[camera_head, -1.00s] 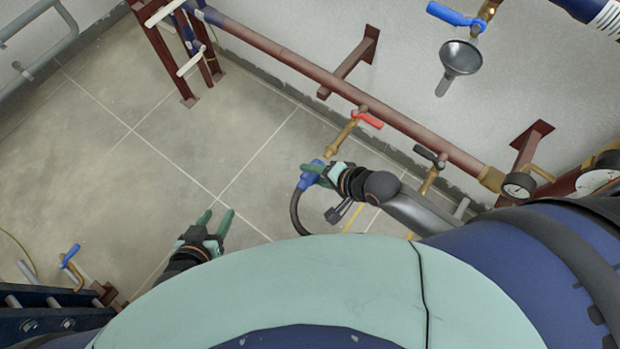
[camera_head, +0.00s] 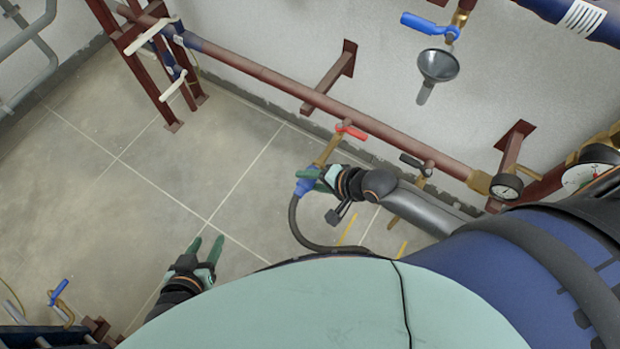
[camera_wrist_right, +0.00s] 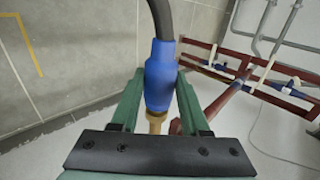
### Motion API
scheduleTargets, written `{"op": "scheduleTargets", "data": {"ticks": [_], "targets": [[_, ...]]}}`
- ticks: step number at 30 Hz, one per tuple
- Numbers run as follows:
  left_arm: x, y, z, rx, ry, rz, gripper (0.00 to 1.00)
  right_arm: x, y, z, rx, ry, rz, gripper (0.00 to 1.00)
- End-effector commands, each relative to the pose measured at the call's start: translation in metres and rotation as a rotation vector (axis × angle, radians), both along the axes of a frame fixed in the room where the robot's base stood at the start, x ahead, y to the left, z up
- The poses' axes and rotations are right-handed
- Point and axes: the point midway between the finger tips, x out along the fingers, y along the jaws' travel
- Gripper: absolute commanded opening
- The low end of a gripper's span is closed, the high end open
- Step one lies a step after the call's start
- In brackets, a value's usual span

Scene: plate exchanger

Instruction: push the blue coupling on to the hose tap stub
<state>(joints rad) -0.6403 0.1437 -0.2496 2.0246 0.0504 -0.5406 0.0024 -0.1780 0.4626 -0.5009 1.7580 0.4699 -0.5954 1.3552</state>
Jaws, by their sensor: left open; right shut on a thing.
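The blue coupling (camera_head: 306,183) sits on the end of a black hose (camera_head: 296,222). My right gripper (camera_head: 318,181) is shut on it. In the right wrist view the coupling (camera_wrist_right: 160,76) stands between the green fingers (camera_wrist_right: 158,98), hose end at the top. The brass hose tap stub (camera_head: 327,151) hangs below the red-handled tap (camera_head: 350,130). The coupling is lined up with the stub's lower end and appears to meet it. Brass (camera_wrist_right: 156,122) shows at the coupling's mouth; how deep it sits I cannot tell. My left gripper (camera_head: 206,249) is open and empty above the floor.
A red-brown pipe (camera_head: 270,77) runs along the wall behind the tap. A black-handled tap (camera_head: 416,163) and a gauge (camera_head: 506,186) are to the right. A funnel (camera_head: 438,66) is on the wall. The large pale green body (camera_head: 300,305) fills the front.

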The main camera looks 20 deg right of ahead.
Motion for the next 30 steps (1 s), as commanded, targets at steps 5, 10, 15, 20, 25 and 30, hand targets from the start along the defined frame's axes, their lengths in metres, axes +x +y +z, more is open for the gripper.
{"op": "scheduleTargets", "data": {"ticks": [5, 10, 15, 20, 25, 30], "targets": [[0.001, 0.0, -0.001, 0.001, 0.001, -0.001, 0.5, 0.003, -0.006, 0.0, -0.01, -0.004, -0.008, 0.0], [0.001, 0.0, 0.0, 0.001, -0.001, -0.001, 0.5, 0.004, -0.007, 0.0, -0.012, -0.006, -0.009, 0.0], [0.002, 0.0, 0.003, 0.001, -0.001, -0.001, 0.5, 0.005, -0.008, 0.001, -0.013, -0.008, -0.009, 0.0], [0.002, 0.0, 0.007, 0.0, -0.004, -0.001, 0.5, 0.007, -0.01, 0.001, -0.015, -0.008, -0.009, 0.0], [0.003, 0.0, 0.009, -0.001, -0.008, -0.001, 0.5, 0.007, -0.012, 0.0, -0.018, -0.009, -0.009, 0.0], [0.003, -0.001, 0.009, -0.002, -0.009, -0.001, 0.5, 0.008, -0.012, 0.0, -0.018, -0.01, -0.009, 0.0]]}}
